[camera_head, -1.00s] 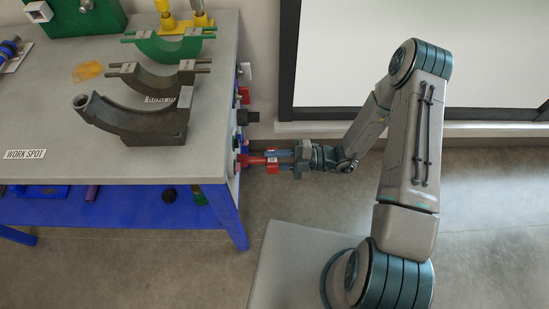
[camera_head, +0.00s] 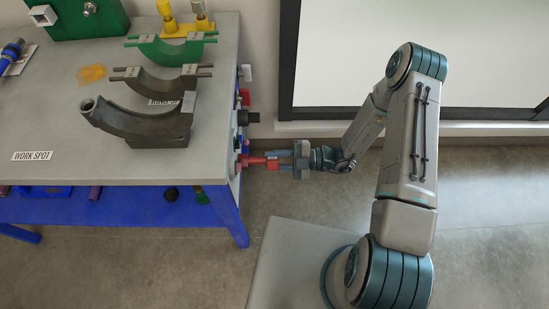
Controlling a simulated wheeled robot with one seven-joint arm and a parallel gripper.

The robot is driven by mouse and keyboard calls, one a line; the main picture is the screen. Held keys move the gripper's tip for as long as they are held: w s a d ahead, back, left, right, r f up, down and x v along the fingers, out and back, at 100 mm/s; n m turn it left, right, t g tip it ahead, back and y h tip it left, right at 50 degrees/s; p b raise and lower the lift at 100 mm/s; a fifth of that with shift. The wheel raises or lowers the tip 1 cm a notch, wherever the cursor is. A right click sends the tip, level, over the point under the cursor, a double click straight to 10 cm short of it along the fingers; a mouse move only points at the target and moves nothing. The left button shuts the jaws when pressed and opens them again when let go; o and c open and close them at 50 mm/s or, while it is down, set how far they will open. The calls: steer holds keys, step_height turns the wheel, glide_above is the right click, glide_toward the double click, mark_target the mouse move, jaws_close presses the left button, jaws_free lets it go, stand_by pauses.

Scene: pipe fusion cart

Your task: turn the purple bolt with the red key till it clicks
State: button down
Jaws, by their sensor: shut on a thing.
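The red key (camera_head: 255,161) is in the head view at the right side of the cart, near its front corner. It lies level and its left end reaches the cart's side panel. My gripper (camera_head: 276,159) is shut on the key's right end, with its fingers pointing left. The purple bolt cannot be made out; the spot where the key meets the panel is small and partly hidden, so I cannot tell whether the key sits on the bolt.
The grey cart top (camera_head: 60,125) carries a dark curved clamp (camera_head: 150,125), a green clamp (camera_head: 170,47) and a yellow stand (camera_head: 188,28). A black knob (camera_head: 247,117) and another red part (camera_head: 244,97) stick out from the side panel.

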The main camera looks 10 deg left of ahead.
steer(key=shift+m+p, duration=0.8)
steer(key=shift+m, duration=0.6)
steer(key=shift+m+p, duration=0.35)
steer(key=shift+m, duration=1.25)
steer(key=shift+p, duration=0.3)
steer(key=shift+m+p, duration=0.35)
steer(key=shift+m, duration=1.15)
